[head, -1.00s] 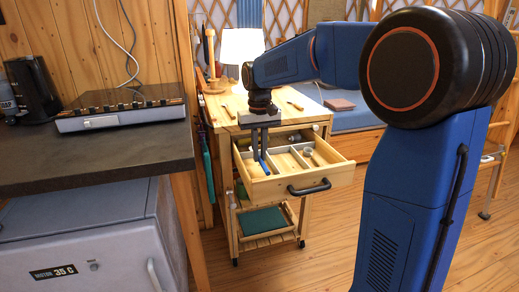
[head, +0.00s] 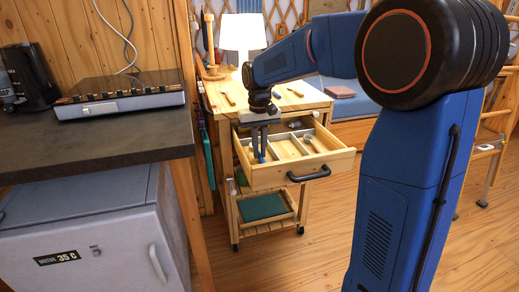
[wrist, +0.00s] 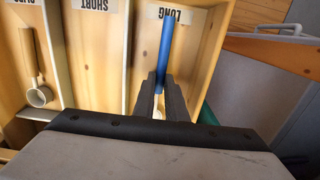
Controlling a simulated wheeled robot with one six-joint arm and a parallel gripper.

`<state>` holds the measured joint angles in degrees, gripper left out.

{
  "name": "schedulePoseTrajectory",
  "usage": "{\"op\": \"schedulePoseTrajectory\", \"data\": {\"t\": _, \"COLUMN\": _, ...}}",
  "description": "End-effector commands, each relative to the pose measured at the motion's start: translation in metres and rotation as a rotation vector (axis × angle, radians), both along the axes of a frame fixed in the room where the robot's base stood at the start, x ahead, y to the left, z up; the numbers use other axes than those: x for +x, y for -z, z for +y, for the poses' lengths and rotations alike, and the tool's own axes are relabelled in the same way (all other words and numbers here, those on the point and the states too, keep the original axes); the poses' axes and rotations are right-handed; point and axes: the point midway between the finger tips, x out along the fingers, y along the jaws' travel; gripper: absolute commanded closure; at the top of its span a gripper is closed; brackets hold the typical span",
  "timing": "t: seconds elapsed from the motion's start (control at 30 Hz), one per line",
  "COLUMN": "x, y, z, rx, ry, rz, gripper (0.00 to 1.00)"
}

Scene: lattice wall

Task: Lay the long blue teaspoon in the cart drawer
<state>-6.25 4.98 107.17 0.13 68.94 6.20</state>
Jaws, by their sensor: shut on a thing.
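The blue teaspoon (wrist: 166,42) is held between the fingers of my gripper (wrist: 162,98), which is shut on it. Its blue handle points away in the wrist view, over the compartment labelled LONG (wrist: 196,48). The spoon's lower end is mostly hidden by the fingers. In the head view, my gripper (head: 258,150) reaches down into the left part of the open cart drawer (head: 272,180), and a bit of blue (head: 262,158) shows at its fingertips. I cannot tell whether the spoon touches the drawer floor.
Dividers split the drawer into compartments; one is labelled SHORT (wrist: 90,50). Beside it lies a pale scoop-like spoon (wrist: 38,92). The wooden cart top (head: 290,100) carries a lamp (head: 243,35) and small tools. A dark counter (head: 90,142) stands at the left.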

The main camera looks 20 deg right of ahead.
Motion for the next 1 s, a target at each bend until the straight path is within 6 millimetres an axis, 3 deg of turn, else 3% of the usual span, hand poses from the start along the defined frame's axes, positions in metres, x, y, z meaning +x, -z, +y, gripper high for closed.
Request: {"op": "schedulePoseTrajectory", "data": {"t": 1.0, "x": 0.0, "y": 0.01, "z": 0.0, "rx": 0.0, "ry": 0.0, "rz": 0.0, "gripper": 1.0}}
